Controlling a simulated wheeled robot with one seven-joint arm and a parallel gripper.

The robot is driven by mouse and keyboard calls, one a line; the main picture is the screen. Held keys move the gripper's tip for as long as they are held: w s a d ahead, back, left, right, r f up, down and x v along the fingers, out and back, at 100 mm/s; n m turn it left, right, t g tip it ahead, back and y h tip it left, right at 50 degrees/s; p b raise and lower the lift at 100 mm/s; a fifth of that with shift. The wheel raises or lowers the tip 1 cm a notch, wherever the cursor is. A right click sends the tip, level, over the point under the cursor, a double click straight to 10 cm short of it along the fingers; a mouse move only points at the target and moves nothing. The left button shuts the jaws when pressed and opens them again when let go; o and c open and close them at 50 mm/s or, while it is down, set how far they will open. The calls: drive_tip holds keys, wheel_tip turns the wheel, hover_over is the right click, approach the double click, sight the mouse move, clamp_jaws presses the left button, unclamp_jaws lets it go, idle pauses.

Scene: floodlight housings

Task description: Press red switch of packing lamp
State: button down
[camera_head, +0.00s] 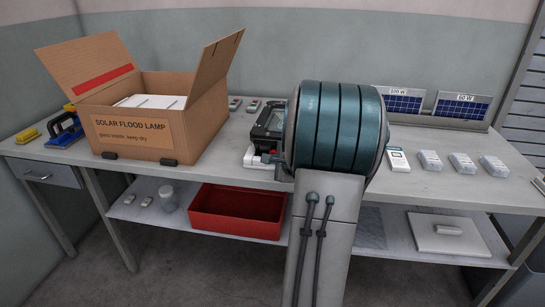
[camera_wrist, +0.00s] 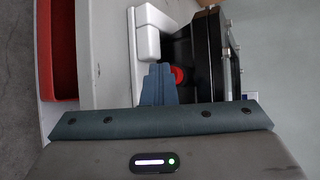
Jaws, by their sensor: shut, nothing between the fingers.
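The packing lamp (camera_head: 268,122) is a black floodlight on a white stand (camera_head: 257,160), partly hidden behind my own teal arm in the head view. In the wrist view the black lamp (camera_wrist: 204,55) stands right of centre, with the white stand (camera_wrist: 148,30) to its left. The red switch (camera_wrist: 179,76) is a round red knob on the lamp's near side. My gripper (camera_wrist: 159,68) is shut and empty, its tips just left of the red switch. I cannot tell whether they touch it. My gripper is hidden in the head view.
A cardboard box (camera_head: 135,135) stands open left of the lamp on the workbench (camera_head: 440,185). A red bin (camera_head: 237,210) sits on the shelf below; it also shows in the wrist view (camera_wrist: 58,50).

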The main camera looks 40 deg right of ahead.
drive_tip(key=shift+w+d, duration=0.1)
drive_tip(key=shift+d, duration=0.05)
idle(0.3)
drive_tip(key=shift+s+a+b, duration=0.65)
drive_tip(key=shift+b, duration=0.05)
drive_tip(key=shift+s+a+b, duration=0.6)
drive_tip(key=shift+s+a, duration=0.2)
drive_tip(key=shift+a, duration=0.2)
drive_tip(key=shift+s+a+b, duration=0.6)
drive_tip(key=shift+s+a, duration=0.2)
drive_tip(key=shift+a, duration=0.2)
